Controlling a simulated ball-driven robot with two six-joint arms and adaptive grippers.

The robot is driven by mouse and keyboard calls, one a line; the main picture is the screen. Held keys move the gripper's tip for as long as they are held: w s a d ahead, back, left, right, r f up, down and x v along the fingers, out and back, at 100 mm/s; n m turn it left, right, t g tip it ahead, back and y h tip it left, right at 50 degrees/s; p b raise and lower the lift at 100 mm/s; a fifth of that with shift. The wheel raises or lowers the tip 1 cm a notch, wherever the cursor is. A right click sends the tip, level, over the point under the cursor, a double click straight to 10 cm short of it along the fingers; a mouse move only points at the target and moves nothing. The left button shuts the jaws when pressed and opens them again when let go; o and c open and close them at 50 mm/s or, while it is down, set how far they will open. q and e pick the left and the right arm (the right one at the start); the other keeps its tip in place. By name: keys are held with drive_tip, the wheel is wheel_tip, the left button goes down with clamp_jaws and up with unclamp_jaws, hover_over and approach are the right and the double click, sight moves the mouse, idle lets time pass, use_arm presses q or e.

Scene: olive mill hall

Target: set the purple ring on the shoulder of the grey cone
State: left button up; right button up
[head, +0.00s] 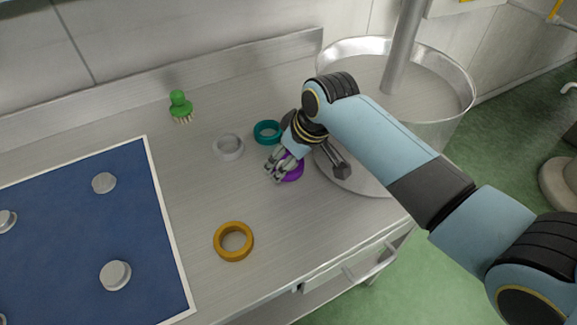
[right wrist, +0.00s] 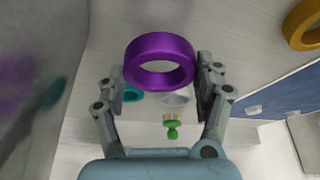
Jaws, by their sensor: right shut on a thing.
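The purple ring (head: 293,173) is in my right gripper (head: 279,166), partly hidden by the fingers in the head view. In the right wrist view the purple ring (right wrist: 161,47) shows whole between the fingers of the right gripper (right wrist: 162,84), which is shut on it. I cannot tell whether the ring touches the steel table (head: 190,215). Several grey round pieces stand on the blue mat at the left, among them one at the back (head: 104,182) and one at the front (head: 116,275). I cannot tell which is the grey cone. My left gripper is out of view.
A teal ring (head: 267,132) and a pale grey ring (head: 228,147) lie near the right gripper. An orange ring (head: 233,241) lies nearer the front. A large steel vat (head: 440,108) is at the right. The blue mat (head: 60,225) has bare room.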

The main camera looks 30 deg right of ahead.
wheel_tip(320, 180, down, 3)
drive_tip(key=shift+r, duration=0.1)
drive_tip(key=shift+f, duration=0.55)
drive_tip(key=o, duration=1)
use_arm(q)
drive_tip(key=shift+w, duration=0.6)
use_arm(e)
drive_tip(key=shift+o, duration=0.5)
